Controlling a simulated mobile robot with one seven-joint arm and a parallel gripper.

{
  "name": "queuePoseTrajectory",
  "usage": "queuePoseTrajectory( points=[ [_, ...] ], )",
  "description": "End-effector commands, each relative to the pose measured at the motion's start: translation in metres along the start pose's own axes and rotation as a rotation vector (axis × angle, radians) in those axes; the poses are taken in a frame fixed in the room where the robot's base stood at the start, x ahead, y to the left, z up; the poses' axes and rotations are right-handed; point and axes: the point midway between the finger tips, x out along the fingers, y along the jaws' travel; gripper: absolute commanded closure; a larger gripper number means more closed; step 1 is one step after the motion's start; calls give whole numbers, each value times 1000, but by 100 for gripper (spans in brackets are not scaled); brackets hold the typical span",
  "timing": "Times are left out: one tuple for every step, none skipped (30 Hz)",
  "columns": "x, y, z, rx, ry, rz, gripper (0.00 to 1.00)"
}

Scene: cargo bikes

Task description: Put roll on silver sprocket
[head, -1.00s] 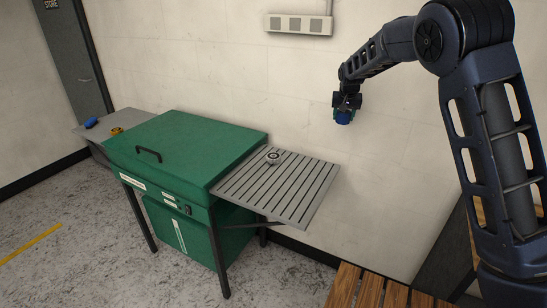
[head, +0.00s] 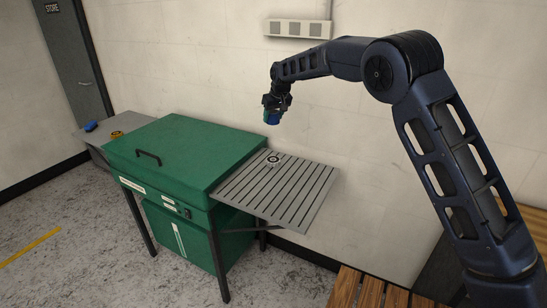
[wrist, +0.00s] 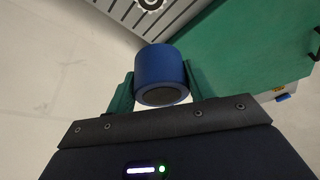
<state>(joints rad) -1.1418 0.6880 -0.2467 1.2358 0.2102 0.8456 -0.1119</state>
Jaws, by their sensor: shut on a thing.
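My gripper (head: 275,108) is shut on a blue roll (head: 272,117), held in the air above the slatted side shelf (head: 300,205). In the wrist view the roll (wrist: 160,68) sits between the two green fingers (wrist: 158,88), with its dark round end facing the camera. The silver sprocket (head: 273,159), a small toothed ring with a dark centre, lies on the slatted shelf close to the green cabinet. It also shows at the top edge of the wrist view (wrist: 151,4). The roll is well apart from the sprocket.
The green cabinet (head: 180,150) with a handled lid stands left of the slatted shelf. A grey shelf (head: 98,141) at its far side bears another blue item (head: 91,127) and a yellow-orange one (head: 117,134). A wall box (head: 297,29) hangs above. A wooden slatted surface (head: 375,290) is in front.

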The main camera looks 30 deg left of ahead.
Motion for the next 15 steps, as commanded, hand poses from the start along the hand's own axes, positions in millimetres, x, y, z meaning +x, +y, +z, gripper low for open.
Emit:
queuePoseTrajectory(
  points=[
    [12,0,6,0,-5,1,70],
    [18,0,8,1,-5,1,70],
    [25,0,11,1,-3,1,70],
    [31,0,14,1,-4,1,70],
    [37,0,17,1,-4,1,70],
    [46,1,20,1,-4,2,70],
    [52,1,22,1,-4,2,70],
    [58,1,25,2,-4,2,70],
    [65,1,28,3,-3,2,70],
    [71,1,31,2,-4,1,70],
    [78,0,33,1,-4,1,70],
    [86,0,36,1,-3,1,70],
    [92,0,39,2,-4,1,70],
    [97,0,41,2,-4,1,70],
    [104,0,44,2,-2,2,70]
  ],
)
